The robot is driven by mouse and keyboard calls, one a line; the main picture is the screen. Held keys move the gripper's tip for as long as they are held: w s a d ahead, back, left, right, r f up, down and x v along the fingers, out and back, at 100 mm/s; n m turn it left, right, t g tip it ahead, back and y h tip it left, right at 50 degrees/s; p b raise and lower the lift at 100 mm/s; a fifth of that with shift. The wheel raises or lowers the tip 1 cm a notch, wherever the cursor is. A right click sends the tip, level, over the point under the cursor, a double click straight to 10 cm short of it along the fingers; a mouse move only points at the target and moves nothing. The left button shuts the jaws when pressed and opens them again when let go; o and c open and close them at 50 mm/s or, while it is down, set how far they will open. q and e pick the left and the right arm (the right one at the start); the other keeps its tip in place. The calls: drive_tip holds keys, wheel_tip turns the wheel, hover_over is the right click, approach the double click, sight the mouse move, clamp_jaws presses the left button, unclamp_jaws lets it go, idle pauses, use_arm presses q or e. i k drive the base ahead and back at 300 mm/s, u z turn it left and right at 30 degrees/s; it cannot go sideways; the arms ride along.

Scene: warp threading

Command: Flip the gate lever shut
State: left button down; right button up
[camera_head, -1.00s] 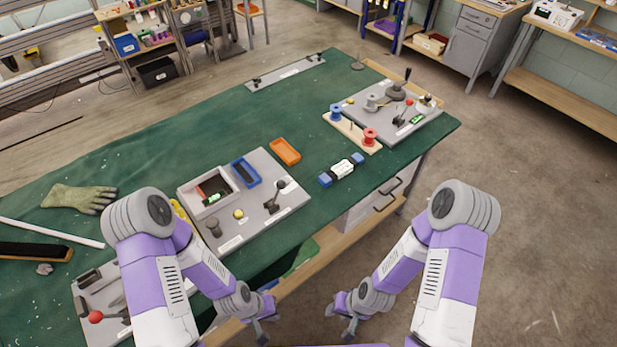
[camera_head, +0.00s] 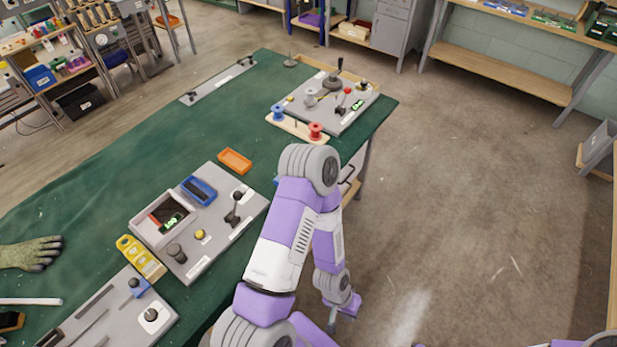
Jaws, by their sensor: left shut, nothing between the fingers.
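Several levers stand on panels on the green table, and I cannot tell by a label which is the gate lever. A black-knobbed lever (camera_head: 237,201) stands on the near grey panel (camera_head: 205,262). On the far grey panel (camera_head: 358,113) are a red-knobbed lever (camera_head: 344,101) and an upright black stick (camera_head: 339,68). My left gripper (camera_head: 347,311) is shut and empty, low over the floor beyond the table's right edge. It is well apart from all the levers. My right gripper is out of view.
My left arm hides part of the table's near edge. A wooden strip with a blue spool (camera_head: 278,112) and a red spool (camera_head: 315,131) lies before the far panel. An orange tray (camera_head: 235,161) sits between the panels. Open floor (camera_head: 470,190) lies to the right.

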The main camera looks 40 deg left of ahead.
sight(237, 195)
drive_tip(key=z, duration=0.15)
drive_tip(key=i, duration=1.65)
drive_tip(key=u, duration=2.8)
